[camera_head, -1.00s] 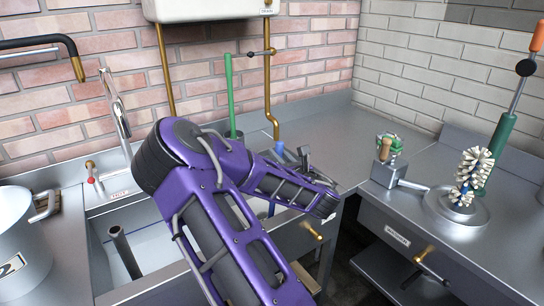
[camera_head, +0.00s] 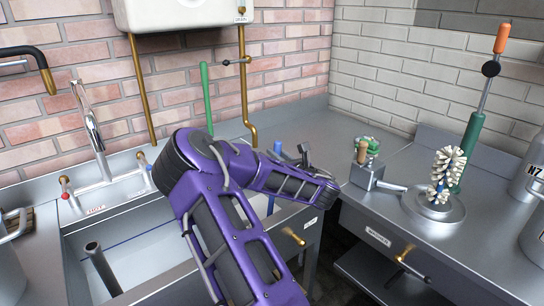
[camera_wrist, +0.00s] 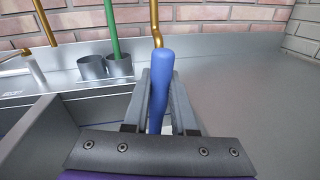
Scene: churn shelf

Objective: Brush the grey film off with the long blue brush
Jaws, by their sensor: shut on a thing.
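My gripper (camera_wrist: 162,100) is shut on the blue handle of the long brush (camera_wrist: 160,75), which stands nearly upright between the fingers in the wrist view. In the head view, a small blue piece of the handle (camera_head: 277,147) shows behind my purple arm, above the counter by the sink. The brush's bristle end is hidden in both views. I cannot make out the grey film for certain in either view.
The sink (camera_head: 150,275) with an upright pipe (camera_head: 103,268) lies left of my arm. A green-handled tool (camera_head: 206,95) stands in a holder at the back. The back corner is clear.

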